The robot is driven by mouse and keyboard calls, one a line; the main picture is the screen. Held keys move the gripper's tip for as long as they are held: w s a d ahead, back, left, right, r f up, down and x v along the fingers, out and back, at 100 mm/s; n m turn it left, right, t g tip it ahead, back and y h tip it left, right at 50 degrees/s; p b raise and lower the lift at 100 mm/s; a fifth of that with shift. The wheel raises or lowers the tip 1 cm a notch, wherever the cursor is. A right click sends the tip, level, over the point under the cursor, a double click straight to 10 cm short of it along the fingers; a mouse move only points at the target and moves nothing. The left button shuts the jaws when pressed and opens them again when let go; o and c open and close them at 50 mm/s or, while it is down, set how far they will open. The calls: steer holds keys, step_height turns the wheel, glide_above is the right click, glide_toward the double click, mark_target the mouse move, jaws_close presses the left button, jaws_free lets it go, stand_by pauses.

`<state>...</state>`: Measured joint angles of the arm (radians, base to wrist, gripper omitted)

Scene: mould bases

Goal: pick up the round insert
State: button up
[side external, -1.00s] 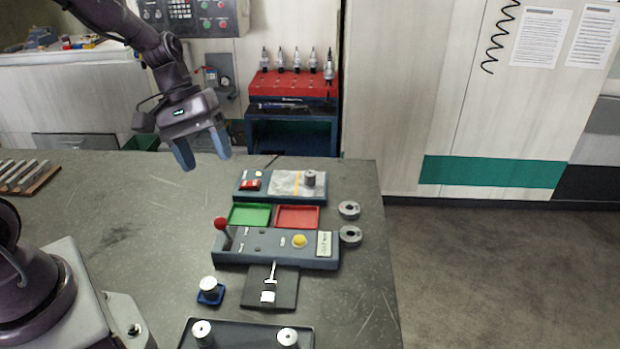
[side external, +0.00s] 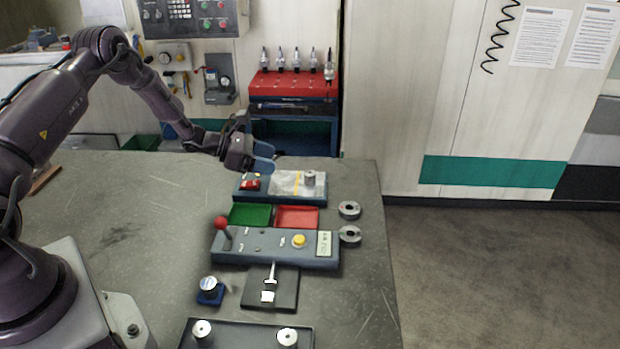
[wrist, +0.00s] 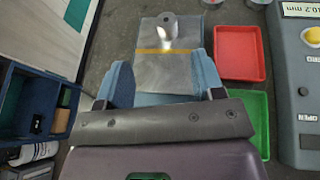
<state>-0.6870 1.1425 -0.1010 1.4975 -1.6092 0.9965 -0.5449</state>
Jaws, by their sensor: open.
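A grey round insert (side external: 310,178) stands upright on the right part of a blue-grey block (side external: 263,196), on a pale sheet with a yellow stripe. In the wrist view the round insert (wrist: 168,30) shows a dark hole in its top and lies ahead of the fingertips, roughly between their lines. My gripper (side external: 266,158) is open and empty, above the left-back part of that block and left of the insert. Its two blue fingers also show apart in the wrist view (wrist: 161,78). Nothing hides the insert.
A green tray (side external: 250,215) and a red tray (side external: 297,217) lie in front of the block. A control panel (side external: 275,249) with a red-knobbed lever (side external: 221,223) stands nearer. Two metal rings (side external: 349,210) lie at right. Open bench lies left.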

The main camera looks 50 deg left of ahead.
mark_target(310, 172)
steer(key=x, duration=0.5)
steer(key=shift+w+d+f, duration=0.2)
steer(key=shift+w+d, duration=0.05)
steer(key=x, duration=0.5)
steer(key=shift+s+d+f, duration=0.2)
steer(key=shift+s+d, duration=0.05)
steer(key=shift+c, duration=0.2)
jaws_close()
steer(key=shift+r, duration=0.2)
